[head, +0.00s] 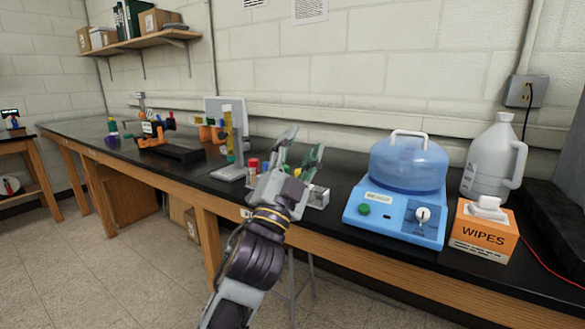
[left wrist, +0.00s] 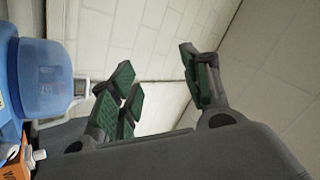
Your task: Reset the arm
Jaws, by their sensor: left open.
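My left arm reaches up from the bottom of the head view. Its gripper (head: 303,148) is open in front of the black bench, with its fingers pointing up and slightly right. In the left wrist view the green-padded fingers (left wrist: 160,85) are spread wide, with only wall behind the gap and nothing between them. My right gripper does not show in either view.
A blue centrifuge-like machine (head: 394,216) with a domed lid stands right of my gripper. A wipes box (head: 483,238) and a grey jug (head: 493,160) are further right. A small white rack (head: 319,197) and a stand (head: 238,150) are close to the gripper.

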